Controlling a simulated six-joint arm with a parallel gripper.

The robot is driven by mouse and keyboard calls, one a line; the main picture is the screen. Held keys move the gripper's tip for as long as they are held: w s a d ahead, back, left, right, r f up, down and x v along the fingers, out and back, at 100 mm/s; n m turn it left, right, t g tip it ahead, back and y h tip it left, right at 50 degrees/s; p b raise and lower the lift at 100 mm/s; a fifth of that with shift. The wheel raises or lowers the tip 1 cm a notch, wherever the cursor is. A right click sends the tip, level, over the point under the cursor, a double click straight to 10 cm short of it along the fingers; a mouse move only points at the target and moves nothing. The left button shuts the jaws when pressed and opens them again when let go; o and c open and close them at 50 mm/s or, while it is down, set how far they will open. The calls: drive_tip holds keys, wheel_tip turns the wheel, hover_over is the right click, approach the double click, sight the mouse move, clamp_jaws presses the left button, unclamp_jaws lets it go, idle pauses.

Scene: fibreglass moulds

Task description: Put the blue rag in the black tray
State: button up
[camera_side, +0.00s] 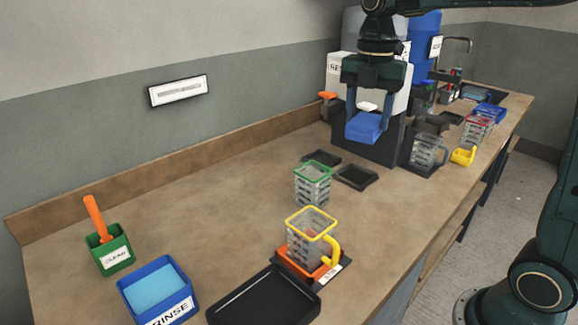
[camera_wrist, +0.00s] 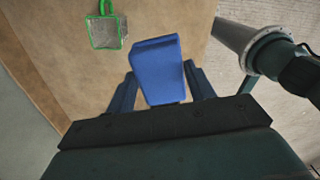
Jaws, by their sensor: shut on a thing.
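The blue rag (camera_side: 365,128) is a folded block between the fingers of my gripper (camera_side: 368,118), which is shut on it. The rag hangs in the air above the back part of the counter, in front of the dark and white machine. In the wrist view the rag (camera_wrist: 158,70) sits between the two fingers (camera_wrist: 160,88). The large black tray (camera_side: 262,298) lies at the front of the counter in the side view, partly cut off by the frame's bottom edge. It looks empty. My gripper is far behind it.
A green-rimmed clear cup (camera_side: 313,184) and a yellow-rimmed jug (camera_side: 308,240) on an orange-topped scale stand between rag and tray. A blue RINSE tub (camera_side: 158,291) and green CLEAN holder (camera_side: 112,254) are left of the tray. Two small black trays (camera_side: 356,177) lie nearby.

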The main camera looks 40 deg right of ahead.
drive_tip(key=w+a+n, duration=0.2)
drive_tip(key=a+n, duration=0.5)
drive_tip(key=a, duration=0.8)
drive_tip(key=n, duration=0.8)
hover_over(263, 316)
wheel_tip(263, 316, down, 4)
drive_tip(key=shift+f, duration=0.6)
wheel_tip(263, 316, down, 16)
drive_tip(key=shift+r, duration=0.15)
drive_tip(key=shift+f, duration=2.1)
drive_tip(key=shift+f, duration=0.1)
